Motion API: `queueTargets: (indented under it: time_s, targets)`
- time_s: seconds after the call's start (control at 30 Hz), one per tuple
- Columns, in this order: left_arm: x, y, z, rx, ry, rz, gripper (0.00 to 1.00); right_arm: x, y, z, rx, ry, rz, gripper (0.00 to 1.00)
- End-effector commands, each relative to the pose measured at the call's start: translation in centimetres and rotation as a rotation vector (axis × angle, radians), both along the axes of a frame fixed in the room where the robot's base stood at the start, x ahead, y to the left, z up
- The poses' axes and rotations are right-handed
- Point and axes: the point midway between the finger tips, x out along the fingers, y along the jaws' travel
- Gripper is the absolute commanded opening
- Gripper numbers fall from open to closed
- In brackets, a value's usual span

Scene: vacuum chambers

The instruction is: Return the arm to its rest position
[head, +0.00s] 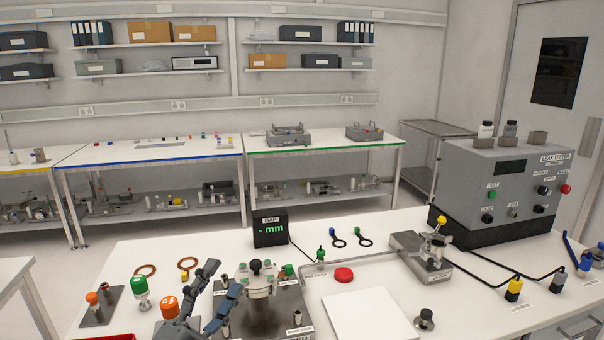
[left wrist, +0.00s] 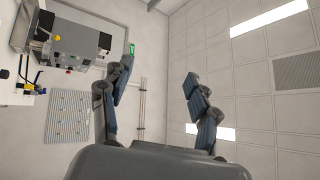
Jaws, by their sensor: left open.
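My left gripper (head: 222,295) shows at the bottom of the head view, above the front left part of the white worktable (head: 385,220). Its fingers are apart with nothing between them. In the left wrist view the left gripper (left wrist: 158,95) also shows open and empty, with wall and ceiling behind it. Just right of it in the head view stands a metal chamber fixture (head: 262,285) with a black knob, on a dark base plate. My right gripper is not in view.
Near the gripper are a green-capped part (head: 141,290), an orange-topped part (head: 92,298) and copper rings (head: 187,263). A gap display (head: 270,228) stands behind the fixture. A leak tester (head: 500,185) stands at right. A white pad (head: 368,317) lies front centre.

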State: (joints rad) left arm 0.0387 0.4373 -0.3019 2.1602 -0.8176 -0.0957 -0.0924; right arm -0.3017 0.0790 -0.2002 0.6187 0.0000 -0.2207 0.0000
Motion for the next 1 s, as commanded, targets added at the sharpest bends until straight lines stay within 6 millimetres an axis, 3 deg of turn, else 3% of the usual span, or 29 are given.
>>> queueTargets:
  time_s: [0.1,0.17,0.3,0.4,0.6,0.87,1.0]
  targets:
    - [-0.2,4.6,-5.5,-0.269,0.287,0.177,0.61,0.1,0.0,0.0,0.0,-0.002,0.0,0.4]
    - [-1.1,6.6,-9.0,-0.387,0.442,0.265,0.61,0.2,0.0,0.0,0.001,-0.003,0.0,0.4]
    - [-5.7,9.3,-18.1,-0.618,0.825,0.458,0.61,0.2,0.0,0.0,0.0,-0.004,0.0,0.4]
    - [-10.0,9.6,-23.1,-0.725,1.062,0.565,0.61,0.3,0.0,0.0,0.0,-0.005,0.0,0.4]
    - [-17.9,8.7,-28.8,-0.833,1.406,0.7,0.61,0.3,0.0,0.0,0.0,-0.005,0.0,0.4]
    - [-26.6,6.7,-31.8,-0.889,1.745,0.811,0.61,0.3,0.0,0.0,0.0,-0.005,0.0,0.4]
    - [-25.7,6.6,-35.5,-0.879,1.761,0.822,0.61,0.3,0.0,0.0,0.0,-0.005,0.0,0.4]
